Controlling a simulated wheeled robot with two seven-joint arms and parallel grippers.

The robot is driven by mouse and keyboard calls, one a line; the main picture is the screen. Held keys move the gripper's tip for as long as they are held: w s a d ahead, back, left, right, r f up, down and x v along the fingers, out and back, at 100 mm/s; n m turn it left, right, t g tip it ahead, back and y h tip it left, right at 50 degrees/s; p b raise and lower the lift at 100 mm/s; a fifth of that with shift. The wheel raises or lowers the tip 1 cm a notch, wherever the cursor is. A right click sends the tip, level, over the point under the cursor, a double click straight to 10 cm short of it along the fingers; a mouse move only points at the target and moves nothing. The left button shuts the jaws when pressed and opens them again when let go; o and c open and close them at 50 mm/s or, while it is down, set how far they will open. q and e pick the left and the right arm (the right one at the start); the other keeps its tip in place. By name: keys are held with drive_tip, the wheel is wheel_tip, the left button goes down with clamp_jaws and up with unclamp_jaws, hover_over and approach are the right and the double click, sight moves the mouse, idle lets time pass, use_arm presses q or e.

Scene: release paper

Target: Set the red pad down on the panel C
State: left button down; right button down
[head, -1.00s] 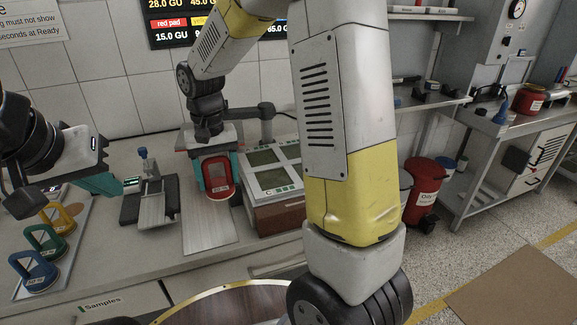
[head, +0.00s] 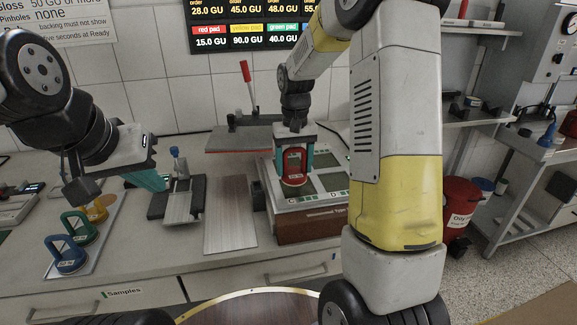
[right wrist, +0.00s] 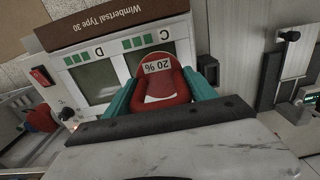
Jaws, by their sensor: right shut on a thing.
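My right gripper (head: 294,172) is shut on the red pad (head: 294,160), a red handled block with a white label. The pad also shows in the right wrist view (right wrist: 165,84), between the teal fingers, with "20 %" on its label. It is over the panel C (right wrist: 136,62) side of the white-topped instrument and hides much of that panel. I cannot tell whether the pad touches the panel. My left gripper (head: 147,181) hangs over the bench at the left, seen from the side; its opening is unclear.
Panel D (right wrist: 95,80) lies beside panel C. A bare metal plate (head: 230,215) and a small clamp stand (head: 181,195) are left of the instrument. Green (head: 78,228), blue (head: 67,255) and yellow (head: 95,207) pads stand at the left. A red-handled press (head: 238,138) is behind.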

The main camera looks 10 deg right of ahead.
sight(298, 170)
drive_tip(key=shift+w+d, duration=0.3)
drive_tip(key=shift+d, duration=0.1)
drive_tip(key=shift+w+d+f, duration=0.1)
drive_tip(key=shift+d+f, duration=0.05)
drive_tip(key=shift+f, duration=0.75)
drive_tip(key=shift+w+d+f, duration=0.1)
drive_tip(key=shift+f, duration=0.8)
drive_tip(key=shift+f, duration=0.1)
drive_tip(key=shift+c, duration=1.4)
unclamp_jaws()
drive_tip(key=shift+s, duration=0.1)
